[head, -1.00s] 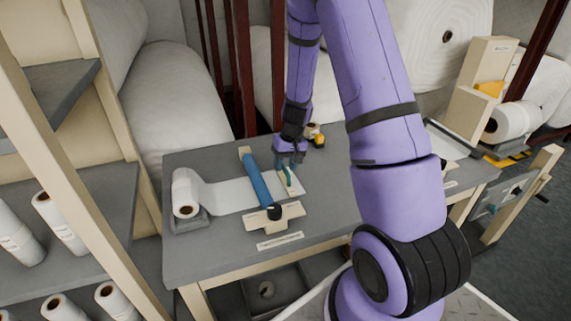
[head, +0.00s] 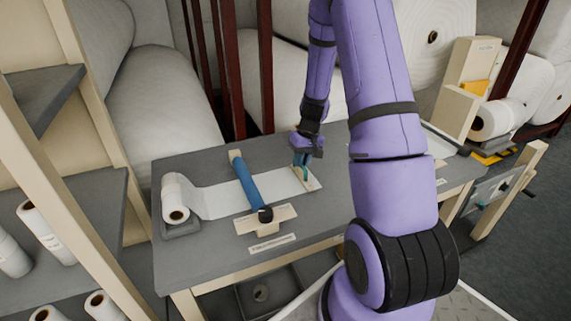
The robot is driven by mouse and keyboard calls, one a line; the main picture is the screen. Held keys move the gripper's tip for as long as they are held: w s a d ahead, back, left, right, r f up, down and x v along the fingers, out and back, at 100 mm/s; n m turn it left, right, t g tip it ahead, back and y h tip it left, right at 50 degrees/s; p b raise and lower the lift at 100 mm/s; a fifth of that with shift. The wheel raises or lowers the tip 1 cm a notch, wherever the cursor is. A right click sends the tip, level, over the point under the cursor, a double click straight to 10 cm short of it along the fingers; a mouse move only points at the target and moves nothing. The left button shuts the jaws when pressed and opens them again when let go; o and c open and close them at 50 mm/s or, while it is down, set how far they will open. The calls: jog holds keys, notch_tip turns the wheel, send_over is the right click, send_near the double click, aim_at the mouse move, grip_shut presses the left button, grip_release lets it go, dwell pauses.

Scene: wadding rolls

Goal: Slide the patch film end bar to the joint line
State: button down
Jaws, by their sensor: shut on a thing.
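The patch film (head: 215,200) is a white sheet that runs from a white roll (head: 175,200) at the table's left, under a blue roller (head: 247,182), to a pale end bar (head: 314,185). The end bar has a teal handle and lies at the film's right end. My gripper (head: 302,166) is shut on the end bar's handle, low over the grey table. My gripper's fingers partly hide the handle. I cannot make out a joint line; my arm covers the table to the right of the bar.
The blue roller rests across the film on a pale block with a black knob (head: 266,215). A label strip (head: 272,243) lies at the table's (head: 205,262) front. A shelf with white rolls (head: 45,235) stands at the left. Bare table shows right of the bar, up to my arm.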

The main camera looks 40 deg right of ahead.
send_over(318, 172)
dwell(0.4)
jog(key=c, duration=1.2)
grip_release()
jog(key=shift+d, duration=0.15)
jog(key=shift+o, duration=0.4)
jog(key=shift+r, duration=0.1)
notch_tip(318, 172, up, 10)
jog(key=d, duration=0.2)
jog(key=shift+s+r, duration=0.25)
